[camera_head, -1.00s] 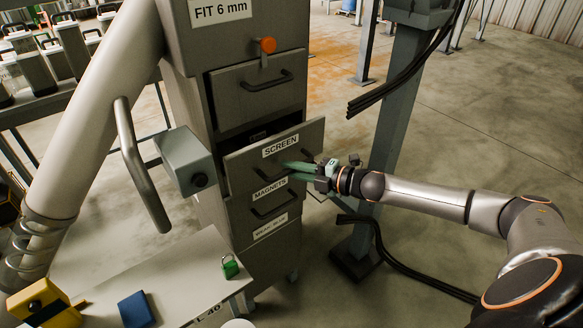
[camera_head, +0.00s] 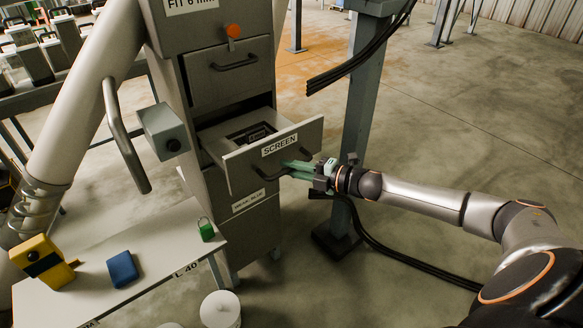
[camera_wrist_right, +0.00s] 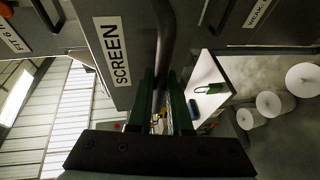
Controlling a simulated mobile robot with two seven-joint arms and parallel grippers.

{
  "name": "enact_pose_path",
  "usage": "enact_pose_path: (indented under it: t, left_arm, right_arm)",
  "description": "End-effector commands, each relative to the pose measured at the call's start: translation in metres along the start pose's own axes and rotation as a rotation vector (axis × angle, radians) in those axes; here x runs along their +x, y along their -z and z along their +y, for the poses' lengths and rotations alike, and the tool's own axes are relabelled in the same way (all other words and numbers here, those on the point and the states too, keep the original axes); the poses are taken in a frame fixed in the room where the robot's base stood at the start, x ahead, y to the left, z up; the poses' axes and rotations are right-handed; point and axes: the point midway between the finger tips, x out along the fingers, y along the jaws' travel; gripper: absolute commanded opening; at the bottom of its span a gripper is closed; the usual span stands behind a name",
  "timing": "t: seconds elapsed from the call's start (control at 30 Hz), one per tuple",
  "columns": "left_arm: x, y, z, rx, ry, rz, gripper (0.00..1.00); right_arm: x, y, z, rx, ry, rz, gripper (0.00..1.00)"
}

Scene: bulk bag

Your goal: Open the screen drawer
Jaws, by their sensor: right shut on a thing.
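The screen drawer (camera_head: 268,150), a grey drawer with a SCREEN label, stands well out of the grey cabinet (camera_head: 235,90) in the head view. A dark framed piece shows inside it. My right gripper (camera_head: 290,168) has its green fingers shut on the drawer's dark bar handle (camera_head: 266,173). The right wrist view shows the handle (camera_wrist_right: 162,60) running between the two fingers (camera_wrist_right: 162,105), beside the SCREEN label. My left gripper is not in view.
A closed drawer (camera_head: 228,72) sits above. A grey post (camera_head: 355,120) with black cables stands right of the cabinet. A pale table (camera_head: 130,262) at lower left carries a green padlock (camera_head: 206,229), a blue item (camera_head: 122,269) and a yellow device (camera_head: 42,260). A white bucket (camera_head: 220,309) stands on the floor.

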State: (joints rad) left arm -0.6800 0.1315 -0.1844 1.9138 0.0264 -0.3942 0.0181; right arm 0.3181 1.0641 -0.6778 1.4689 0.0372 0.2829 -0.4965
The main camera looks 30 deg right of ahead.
Motion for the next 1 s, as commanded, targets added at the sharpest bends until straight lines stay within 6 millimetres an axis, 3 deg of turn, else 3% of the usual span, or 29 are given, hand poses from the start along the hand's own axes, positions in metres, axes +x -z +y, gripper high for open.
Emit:
enact_pose_path:
  t: [0.4, 0.43, 0.7, 1.0]
  left_arm:
    - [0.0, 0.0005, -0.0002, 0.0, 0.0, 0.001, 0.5]
    - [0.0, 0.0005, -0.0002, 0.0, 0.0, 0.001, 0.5]
    - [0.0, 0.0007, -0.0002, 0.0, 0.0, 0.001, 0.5]
    - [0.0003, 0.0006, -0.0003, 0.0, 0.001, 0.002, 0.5]
  right_arm:
    - [-0.0002, -0.0007, 0.0001, -0.001, 0.0, -0.001, 0.0]
    - [-0.0002, -0.0008, 0.0001, -0.001, 0.0, -0.002, 0.18]
    - [-0.0001, -0.0005, 0.0004, -0.001, -0.001, -0.001, 0.47]
    - [-0.002, -0.0006, -0.0002, 0.0, 0.0, -0.001, 0.47]
